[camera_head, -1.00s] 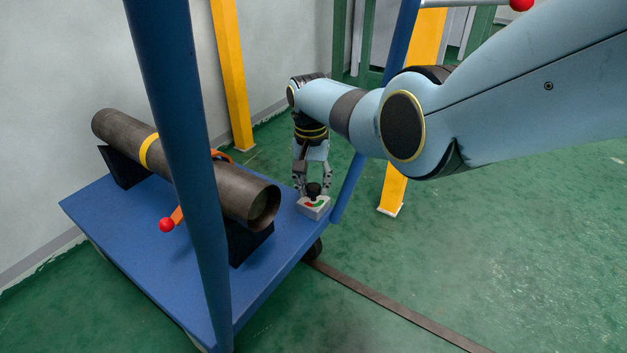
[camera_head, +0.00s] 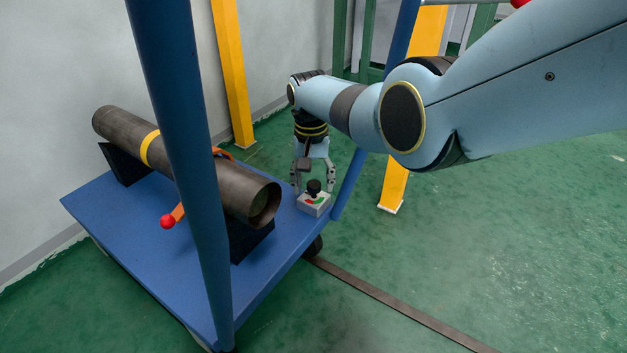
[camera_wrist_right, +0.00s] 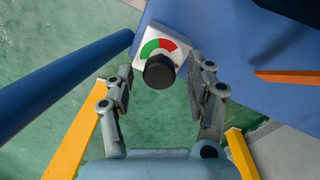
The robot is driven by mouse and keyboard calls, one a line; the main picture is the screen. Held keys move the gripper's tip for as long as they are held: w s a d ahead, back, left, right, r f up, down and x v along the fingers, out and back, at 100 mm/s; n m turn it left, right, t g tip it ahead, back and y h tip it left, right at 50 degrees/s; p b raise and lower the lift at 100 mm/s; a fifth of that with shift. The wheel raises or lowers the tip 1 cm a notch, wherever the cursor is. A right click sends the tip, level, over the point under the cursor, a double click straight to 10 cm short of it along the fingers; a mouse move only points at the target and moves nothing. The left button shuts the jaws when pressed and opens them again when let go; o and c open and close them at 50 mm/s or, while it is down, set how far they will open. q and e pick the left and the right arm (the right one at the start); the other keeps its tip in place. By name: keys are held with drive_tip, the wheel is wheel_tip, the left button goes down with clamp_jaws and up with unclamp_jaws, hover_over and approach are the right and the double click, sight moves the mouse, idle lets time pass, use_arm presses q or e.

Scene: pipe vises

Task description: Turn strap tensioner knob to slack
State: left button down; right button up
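The strap tensioner knob (camera_head: 314,187) is black and round. It stands on a small pale box (camera_head: 312,206) with a green and red dial, at the right corner of the blue cart. The right wrist view shows the knob (camera_wrist_right: 159,71) and the dial's green and red arc (camera_wrist_right: 158,46). My right gripper (camera_head: 314,188) points down at the knob from above. Its fingers (camera_wrist_right: 160,85) are spread on either side of the knob, with gaps to it, and hold nothing. My left gripper is in neither view.
The blue cart (camera_head: 110,220) carries a dark pipe (camera_head: 120,130) on black supports, with a yellow band and an orange strap. A blue post (camera_head: 185,150) crosses the front. A red ball (camera_head: 167,222) sits beside the pipe. Yellow posts (camera_head: 233,80) stand behind.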

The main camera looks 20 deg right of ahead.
sight(312, 183)
wheel_tip(312, 183, up, 12)
drive_tip(key=shift+a, duration=0.15)
idle(0.5)
drive_tip(key=shift+w, duration=0.1)
